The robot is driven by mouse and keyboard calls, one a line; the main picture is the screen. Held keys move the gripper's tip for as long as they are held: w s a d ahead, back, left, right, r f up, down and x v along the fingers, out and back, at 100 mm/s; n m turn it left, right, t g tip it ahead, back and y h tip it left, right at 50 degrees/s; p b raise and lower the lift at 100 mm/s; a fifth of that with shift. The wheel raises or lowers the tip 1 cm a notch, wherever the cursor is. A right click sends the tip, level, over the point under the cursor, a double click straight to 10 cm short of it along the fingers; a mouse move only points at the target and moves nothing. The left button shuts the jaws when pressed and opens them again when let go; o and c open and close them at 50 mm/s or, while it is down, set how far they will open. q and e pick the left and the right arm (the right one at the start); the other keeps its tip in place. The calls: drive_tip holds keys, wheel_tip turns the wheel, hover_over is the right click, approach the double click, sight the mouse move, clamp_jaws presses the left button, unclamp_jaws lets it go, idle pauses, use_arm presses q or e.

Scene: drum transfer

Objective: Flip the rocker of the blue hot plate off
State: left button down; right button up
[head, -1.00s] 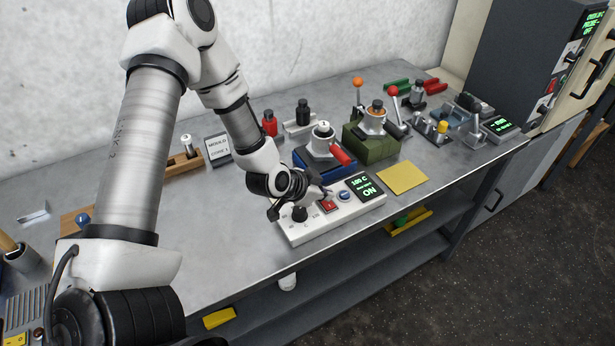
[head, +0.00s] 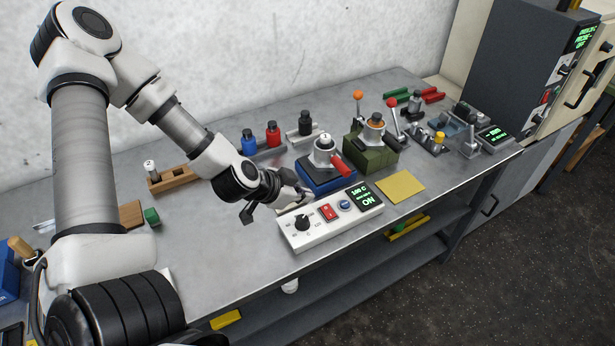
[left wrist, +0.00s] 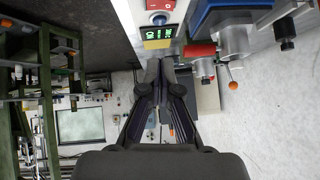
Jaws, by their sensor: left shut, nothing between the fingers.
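The blue hot plate (head: 316,181) stands on the steel bench with a metal vessel with a red handle on it. In front of it lies a white control box (head: 318,233) with a black knob (head: 302,223), a red rocker (head: 328,212), a blue button (head: 345,205) and a green-lit display (head: 363,196) reading ON. My left gripper (head: 306,196) is shut and empty, just behind the box's left part and apart from the rocker. In the left wrist view its fingertips (left wrist: 160,66) are together below the display (left wrist: 159,37). My right gripper is out of view.
A green block (head: 370,150) with another vessel stands right of the hot plate. A yellow pad (head: 400,187) lies right of the box. Blue and red bottles (head: 272,134) stand behind.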

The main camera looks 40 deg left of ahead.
use_arm(q)
drive_tip(key=shift+w+a+r+p, duration=0.1)
drive_tip(key=shift+w+a+p, duration=0.15)
drive_tip(key=shift+a, duration=0.3)
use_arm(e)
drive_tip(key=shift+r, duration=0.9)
use_arm(q)
drive_tip(key=b, duration=0.3)
approach(330, 206)
drive_tip(key=w, duration=0.1)
drive_tip(key=w+d, duration=0.1)
drive_tip(key=w+f, duration=0.1)
drive_tip(key=w, duration=0.1)
drive_tip(key=shift+d, duration=0.4)
drive_tip(key=shift+a+f, duration=0.2)
drive_tip(key=shift+f, duration=1)
drive_tip(key=shift+a+f, duration=0.2)
drive_tip(key=shift+f, duration=0.3)
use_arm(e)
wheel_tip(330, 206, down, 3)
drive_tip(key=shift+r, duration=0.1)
use_arm(q)
drive_tip(key=shift+d, duration=0.1)
